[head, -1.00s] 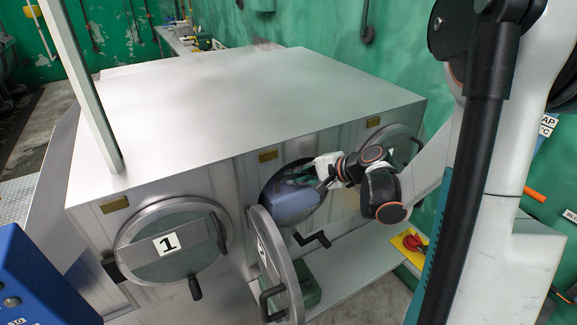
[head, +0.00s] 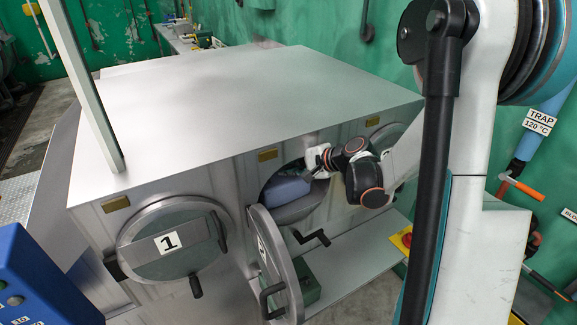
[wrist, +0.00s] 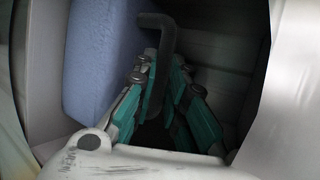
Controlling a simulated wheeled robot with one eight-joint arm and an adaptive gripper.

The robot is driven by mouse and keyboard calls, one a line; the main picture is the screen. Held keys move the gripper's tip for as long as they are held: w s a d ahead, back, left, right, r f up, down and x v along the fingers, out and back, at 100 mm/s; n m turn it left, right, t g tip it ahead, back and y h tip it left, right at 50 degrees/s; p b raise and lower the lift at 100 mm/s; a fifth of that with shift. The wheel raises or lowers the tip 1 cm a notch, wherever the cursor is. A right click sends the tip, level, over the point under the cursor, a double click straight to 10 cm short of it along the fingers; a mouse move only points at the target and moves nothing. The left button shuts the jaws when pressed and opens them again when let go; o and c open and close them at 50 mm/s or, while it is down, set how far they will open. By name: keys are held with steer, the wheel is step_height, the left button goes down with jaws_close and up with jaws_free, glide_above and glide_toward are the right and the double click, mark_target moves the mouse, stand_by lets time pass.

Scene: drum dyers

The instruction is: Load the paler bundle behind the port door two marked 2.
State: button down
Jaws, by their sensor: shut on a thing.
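A pale blue bundle (head: 286,197) is in the round opening of the middle port (head: 304,209), apparently partly inside it. In the wrist view the bundle (wrist: 98,60) fills the upper left, with a dark bent handle (wrist: 157,75) beside it. My gripper (head: 319,173) is at the port mouth. Its teal-padded fingers (wrist: 165,125) are shut on that handle, which seems to belong to the bundle. The middle port's round door (head: 277,262) stands swung open to the left; its label is too oblique to read surely. No other bundle shows for comparison.
Door 1 (head: 172,244) is shut left of the open port. A third port (head: 387,137) lies to the right, partly behind my arm. A dark crank handle (head: 311,238) sticks out below the opening. A green box (head: 306,286) stands low behind the open door.

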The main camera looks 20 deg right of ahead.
steer(key=c, duration=1.6)
jaws_free()
steer(key=v, duration=1.2)
